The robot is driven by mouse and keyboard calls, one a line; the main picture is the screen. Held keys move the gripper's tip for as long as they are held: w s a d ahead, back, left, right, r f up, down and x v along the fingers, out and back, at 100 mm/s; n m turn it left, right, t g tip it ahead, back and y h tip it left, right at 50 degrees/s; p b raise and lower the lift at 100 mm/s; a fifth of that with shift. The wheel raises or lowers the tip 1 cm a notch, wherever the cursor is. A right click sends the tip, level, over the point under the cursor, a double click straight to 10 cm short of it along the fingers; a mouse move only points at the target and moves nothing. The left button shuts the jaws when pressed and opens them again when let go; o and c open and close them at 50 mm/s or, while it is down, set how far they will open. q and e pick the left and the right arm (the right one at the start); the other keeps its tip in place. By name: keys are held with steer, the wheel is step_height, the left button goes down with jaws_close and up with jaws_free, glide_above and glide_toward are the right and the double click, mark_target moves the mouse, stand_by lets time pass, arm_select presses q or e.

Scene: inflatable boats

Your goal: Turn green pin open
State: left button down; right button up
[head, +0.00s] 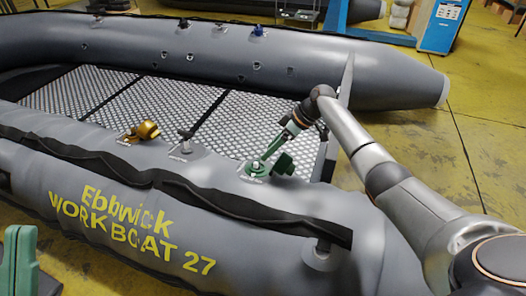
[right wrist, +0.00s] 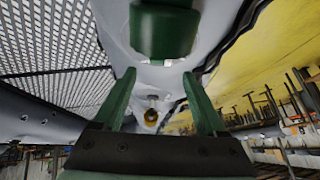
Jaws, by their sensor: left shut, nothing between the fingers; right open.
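The green pin (head: 285,163) is on top of the near tube of the grey inflatable boat, toward its right end. In the right wrist view it is a dark green rounded part (right wrist: 165,30) on the grey tube, at the top and cut by the frame edge. My right gripper (right wrist: 160,76) is open, its two green fingers spread just below the pin in that view, with nothing seen between them. In the head view my right gripper (head: 262,158) is low over the tube, right beside the pin; contact cannot be told. My left gripper (head: 20,240) is shut and empty at the lower left.
A gold valve (head: 147,130) and a small grey valve (head: 183,142) sit on the same tube, left of the pin. The boat's mesh floor (head: 110,90) and far tube (head: 210,50) lie behind. A blue cabinet (head: 440,25) stands at the back right on the yellow floor.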

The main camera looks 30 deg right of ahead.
steer(key=p+v, duration=0.1)
steer(key=v, duration=0.4)
steer(key=shift+r, duration=0.25)
steer(key=shift+s+d+r+p, duration=0.3)
steer(key=shift+d+r+p, duration=0.1)
steer(key=shift+r+p, duration=0.1)
arm_select(q)
steer(key=r, duration=0.3)
steer(key=shift+a, duration=0.25)
steer(key=shift+f, duration=0.15)
